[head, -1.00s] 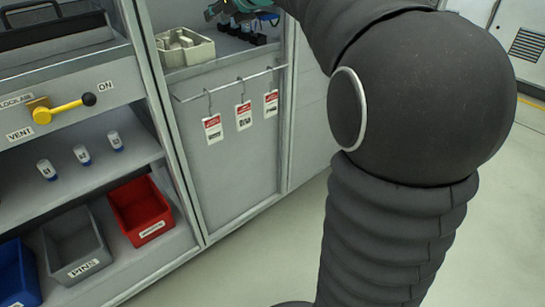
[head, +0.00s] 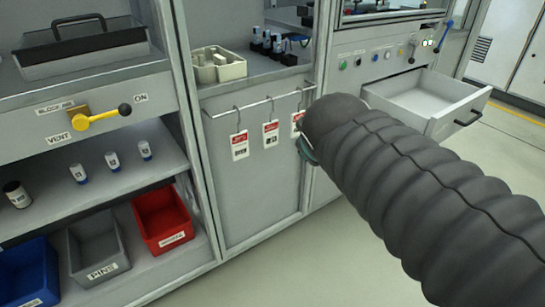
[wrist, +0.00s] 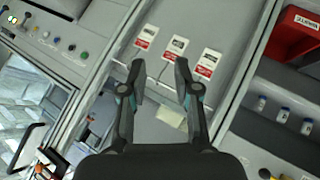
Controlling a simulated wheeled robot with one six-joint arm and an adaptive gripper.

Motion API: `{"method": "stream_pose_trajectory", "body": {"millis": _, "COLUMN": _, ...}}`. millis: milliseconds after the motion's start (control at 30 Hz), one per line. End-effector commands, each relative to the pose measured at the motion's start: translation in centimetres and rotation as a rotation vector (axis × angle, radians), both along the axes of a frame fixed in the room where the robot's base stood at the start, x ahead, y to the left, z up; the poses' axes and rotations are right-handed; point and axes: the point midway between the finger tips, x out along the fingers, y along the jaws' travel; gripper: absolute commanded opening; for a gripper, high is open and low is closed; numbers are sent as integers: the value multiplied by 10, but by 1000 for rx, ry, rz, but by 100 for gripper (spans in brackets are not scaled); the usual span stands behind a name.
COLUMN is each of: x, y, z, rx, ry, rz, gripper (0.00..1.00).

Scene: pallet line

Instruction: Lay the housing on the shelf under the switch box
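The yellow-handled switch box (head: 95,118), marked ON and VENT, is at the left in the head view. Below it is a grey shelf (head: 52,190) with three small vials (head: 112,161) and a dark bottle (head: 17,194); bare surface shows between them. My gripper (wrist: 160,66) is open and empty in the wrist view, in front of the panel with hanging tags. In the head view my arm hides most of it. I cannot pick out the housing for certain in either view.
Blue, grey and red bins (head: 163,218) stand below the shelf. Tags (head: 239,145) hang from a rail. An open drawer (head: 425,100) juts out at right. The floor in front is clear.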

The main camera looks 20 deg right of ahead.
Motion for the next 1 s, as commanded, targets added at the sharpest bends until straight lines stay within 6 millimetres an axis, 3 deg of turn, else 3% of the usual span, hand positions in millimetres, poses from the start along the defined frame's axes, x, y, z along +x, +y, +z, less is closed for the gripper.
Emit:
{"method": "stream_pose_trajectory", "body": {"millis": 100, "x": -49, "y": 25, "z": -49, "rx": 237, "ry": 116, "rz": -106, "gripper": 31}}
{"method": "stream_pose_trajectory", "body": {"millis": 300, "x": -97, "y": 58, "z": -90, "rx": 466, "ry": 248, "rz": -202, "gripper": 31}}
{"method": "stream_pose_trajectory", "body": {"millis": 433, "x": -105, "y": 63, "z": -96, "rx": 505, "ry": 276, "rz": -220, "gripper": 31}}
{"method": "stream_pose_trajectory", "body": {"millis": 1000, "x": -105, "y": 63, "z": -96, "rx": 504, "ry": 274, "rz": -218, "gripper": 31}}
